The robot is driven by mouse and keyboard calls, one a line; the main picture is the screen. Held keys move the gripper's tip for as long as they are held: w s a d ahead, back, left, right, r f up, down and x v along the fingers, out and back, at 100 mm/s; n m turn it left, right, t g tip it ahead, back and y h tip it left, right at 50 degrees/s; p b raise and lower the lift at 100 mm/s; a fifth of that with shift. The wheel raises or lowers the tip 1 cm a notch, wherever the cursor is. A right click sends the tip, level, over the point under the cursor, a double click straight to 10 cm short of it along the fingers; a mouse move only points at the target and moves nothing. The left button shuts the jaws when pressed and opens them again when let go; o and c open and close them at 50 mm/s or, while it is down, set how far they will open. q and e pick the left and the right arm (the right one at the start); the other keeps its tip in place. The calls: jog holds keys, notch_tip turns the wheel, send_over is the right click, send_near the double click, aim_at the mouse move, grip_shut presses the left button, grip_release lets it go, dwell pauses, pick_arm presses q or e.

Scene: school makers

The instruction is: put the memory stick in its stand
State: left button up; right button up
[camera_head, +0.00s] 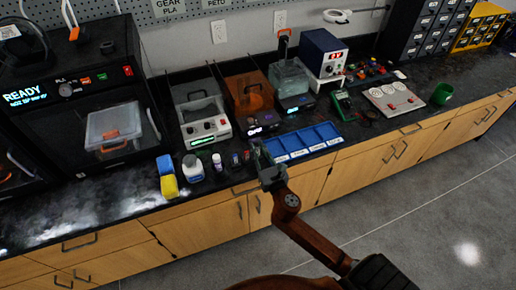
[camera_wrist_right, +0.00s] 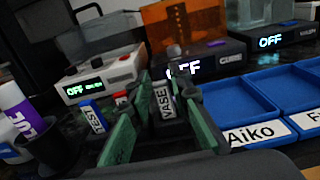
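My right gripper (camera_head: 260,154) is low over the bench's front edge, left of the blue tray. In the right wrist view its green fingers (camera_wrist_right: 165,112) are apart. A dark memory stick labelled VASE (camera_wrist_right: 163,101) stands upright between the fingertips, with narrow gaps seeming to show on both sides. A blue stick labelled TEST (camera_wrist_right: 93,116) and a red one (camera_wrist_right: 122,99) stand to its left. Small upright sticks (camera_head: 235,158) also show left of the gripper in the head view. I cannot make out the stand clearly. My left gripper is not in view.
The blue compartment tray (camera_head: 327,127) with name labels is close on the right. A purple-and-white bottle (camera_head: 217,162), a white jar (camera_head: 193,168) and a yellow-and-blue block (camera_head: 167,176) stand left. Machines, including a white-fronted one (camera_head: 205,128), line the back.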

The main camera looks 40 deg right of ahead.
jog(key=shift+r, duration=0.1)
jog(key=shift+s+r, duration=0.1)
jog(key=p+v, duration=0.1)
jog(key=v, duration=1.1)
